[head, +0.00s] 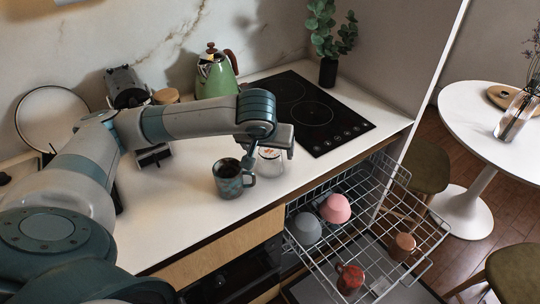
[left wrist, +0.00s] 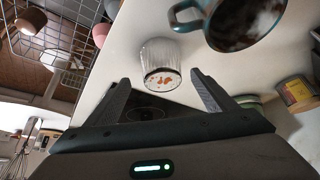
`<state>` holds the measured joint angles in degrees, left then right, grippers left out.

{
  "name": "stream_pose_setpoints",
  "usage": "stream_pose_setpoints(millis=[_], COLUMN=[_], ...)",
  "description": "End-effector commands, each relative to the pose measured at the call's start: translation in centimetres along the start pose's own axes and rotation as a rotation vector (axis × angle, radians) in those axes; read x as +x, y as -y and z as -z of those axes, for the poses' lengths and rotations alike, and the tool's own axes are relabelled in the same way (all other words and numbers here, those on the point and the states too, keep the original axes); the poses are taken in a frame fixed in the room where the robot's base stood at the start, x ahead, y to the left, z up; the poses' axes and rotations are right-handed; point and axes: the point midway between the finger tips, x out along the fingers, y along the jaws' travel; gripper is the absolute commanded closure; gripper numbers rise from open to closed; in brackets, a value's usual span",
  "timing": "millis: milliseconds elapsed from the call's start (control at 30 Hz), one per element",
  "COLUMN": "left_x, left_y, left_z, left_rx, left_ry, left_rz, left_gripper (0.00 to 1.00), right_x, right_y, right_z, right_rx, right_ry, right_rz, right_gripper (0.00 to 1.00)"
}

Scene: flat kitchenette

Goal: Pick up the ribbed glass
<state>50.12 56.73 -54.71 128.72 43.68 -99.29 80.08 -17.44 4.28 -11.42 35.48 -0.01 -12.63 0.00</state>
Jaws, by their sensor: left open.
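The ribbed glass (head: 270,165) is clear and stands on the white counter near its front edge, just right of a dark teal mug (head: 228,180). In the left wrist view the glass (left wrist: 161,54) lies ahead of the fingertips, with a few reddish-brown spots showing at its near end. My left gripper (head: 268,150) is open and empty above the glass, partly hiding it in the head view. In the left wrist view its two fingers (left wrist: 161,82) are spread apart, in line with either side of the glass. Whether they touch it cannot be told. My right gripper is not in view.
The mug (left wrist: 235,22) stands close beside the glass. A black cooktop (head: 310,115), green kettle (head: 215,75) and potted plant (head: 328,70) are behind. A pulled-out dishwasher rack (head: 400,245) holds a pink bowl (head: 336,208), a grey bowl and cups below the counter edge.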

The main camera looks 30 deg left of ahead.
Motion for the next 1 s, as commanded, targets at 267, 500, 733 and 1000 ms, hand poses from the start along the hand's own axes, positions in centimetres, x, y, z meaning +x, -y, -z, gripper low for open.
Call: stream_pose_setpoints(millis=[267,500,733,1000], left_x=[0.2,0.9,3.7,5.4], left_y=[0.0,0.2,0.4,0.4], left_z=[0.0,0.2,0.4,0.3], left_rx=[0.0,-0.001,-0.001,0.0], left_ry=[0.0,0.002,0.001,0.0], left_rz=[0.0,0.002,0.002,0.0], left_gripper=[0.22,0.22,0.22,0.22], right_x=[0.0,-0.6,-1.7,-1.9], right_y=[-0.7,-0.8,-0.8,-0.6], right_z=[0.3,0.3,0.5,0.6], right_rx=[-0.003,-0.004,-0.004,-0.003], right_ry=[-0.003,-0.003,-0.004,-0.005], right_rz=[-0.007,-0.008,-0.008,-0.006], right_gripper=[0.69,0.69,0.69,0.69])
